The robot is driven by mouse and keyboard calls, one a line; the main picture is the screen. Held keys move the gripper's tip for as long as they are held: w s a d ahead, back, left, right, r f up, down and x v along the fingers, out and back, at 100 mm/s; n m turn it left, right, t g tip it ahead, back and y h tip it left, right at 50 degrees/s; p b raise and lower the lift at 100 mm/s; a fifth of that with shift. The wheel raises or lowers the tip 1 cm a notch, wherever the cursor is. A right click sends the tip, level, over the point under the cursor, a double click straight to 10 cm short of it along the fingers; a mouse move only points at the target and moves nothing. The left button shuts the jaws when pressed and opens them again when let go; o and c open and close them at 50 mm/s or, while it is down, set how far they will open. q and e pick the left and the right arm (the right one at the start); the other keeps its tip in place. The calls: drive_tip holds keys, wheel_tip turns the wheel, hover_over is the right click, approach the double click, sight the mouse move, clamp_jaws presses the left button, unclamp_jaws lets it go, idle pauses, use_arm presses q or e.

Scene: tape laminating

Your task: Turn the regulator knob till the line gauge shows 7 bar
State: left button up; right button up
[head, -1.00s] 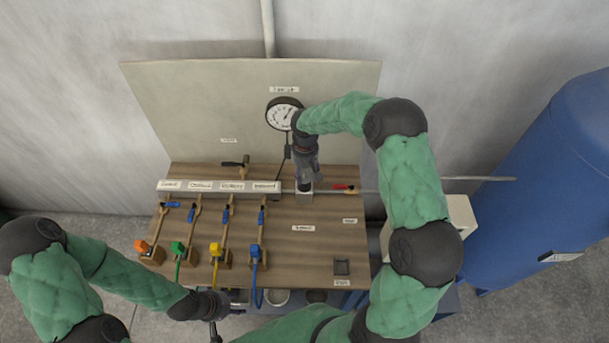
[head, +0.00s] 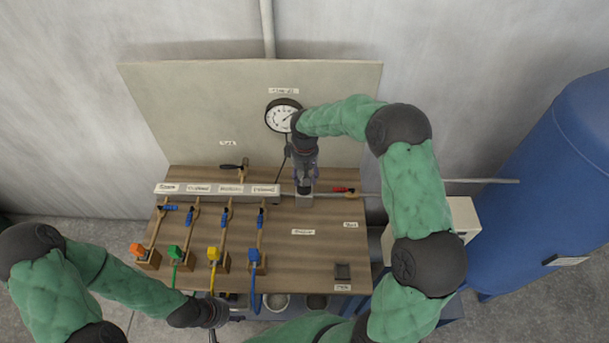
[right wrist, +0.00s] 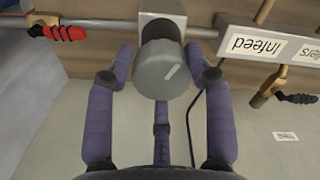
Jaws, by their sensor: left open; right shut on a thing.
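The regulator knob (right wrist: 166,72) is a grey cylinder with a pale line mark, on a pale square block (right wrist: 157,22) on the pipe. My right gripper (head: 305,187) is shut on the knob, its purple fingers around its sides in the right wrist view. The line gauge (head: 281,117) is a round white dial with a dark rim on the upright panel. Its needle points to the upper right; the numbers are too small to read. My left gripper (head: 213,332) is at the bottom edge of the head view, partly cut off.
A red-handled valve (head: 344,190) sits on the pipe right of the knob. A labelled manifold (head: 217,188) runs left, with blue-handled valves below it. Coloured connectors (head: 214,254) stand along the board's front. A blue tank (head: 560,190) stands at the right.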

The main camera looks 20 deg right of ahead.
drive_tip(key=shift+s+a+f, duration=0.1)
drive_tip(key=shift+s+f, duration=0.25)
drive_tip(key=shift+s, duration=0.05)
drive_tip(key=o, duration=1.1)
drive_tip(key=shift+w+r, duration=0.1)
drive_tip(key=shift+r, duration=0.1)
drive_tip(key=shift+w+r, duration=0.2)
drive_tip(key=shift+r, duration=0.35)
wheel_tip(320, 180, up, 11)
drive_tip(key=shift+s+f, duration=0.1)
drive_tip(key=shift+s, duration=0.05)
